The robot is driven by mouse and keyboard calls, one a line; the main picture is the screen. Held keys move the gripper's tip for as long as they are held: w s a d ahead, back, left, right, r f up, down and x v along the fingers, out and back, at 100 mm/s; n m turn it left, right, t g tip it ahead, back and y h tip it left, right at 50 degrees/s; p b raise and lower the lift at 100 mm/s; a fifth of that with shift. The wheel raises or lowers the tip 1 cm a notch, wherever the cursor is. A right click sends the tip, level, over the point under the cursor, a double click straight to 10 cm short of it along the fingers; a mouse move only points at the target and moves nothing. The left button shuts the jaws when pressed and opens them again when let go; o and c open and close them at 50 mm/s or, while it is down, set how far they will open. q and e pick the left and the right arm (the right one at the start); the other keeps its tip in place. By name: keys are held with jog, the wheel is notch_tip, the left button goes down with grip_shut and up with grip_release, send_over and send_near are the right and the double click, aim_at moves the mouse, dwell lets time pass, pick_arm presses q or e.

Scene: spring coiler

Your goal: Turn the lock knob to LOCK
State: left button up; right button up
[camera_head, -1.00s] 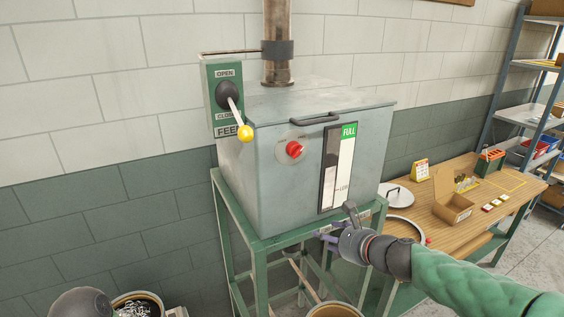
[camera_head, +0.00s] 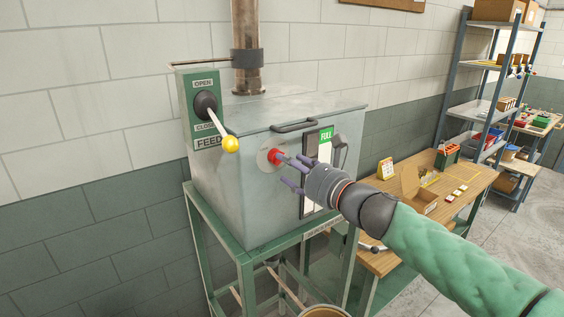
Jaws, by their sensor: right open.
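The red lock knob (camera_head: 274,157) sits on a pale round plate on the front of the grey metal box (camera_head: 235,185). The lettering around the knob is too small to read. My right gripper (camera_head: 283,170) is open, with its fingers pointing left at the knob's right side. One finger overlaps the knob's right edge in the picture; I cannot tell whether it touches. The hand covers part of the FULL level gauge (camera_head: 326,135). My left gripper is not in view.
A green FEED panel with a yellow-tipped lever (camera_head: 230,144) is on the box's left. A handle (camera_head: 293,126) is on the lid edge. The box stands on a green frame (camera_head: 246,265). A wooden table (camera_head: 465,187) with small boxes stands to the right.

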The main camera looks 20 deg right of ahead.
jog(key=shift+x, duration=1.9)
jog(key=shift+c, duration=0.3)
jog(key=c, duration=1.1)
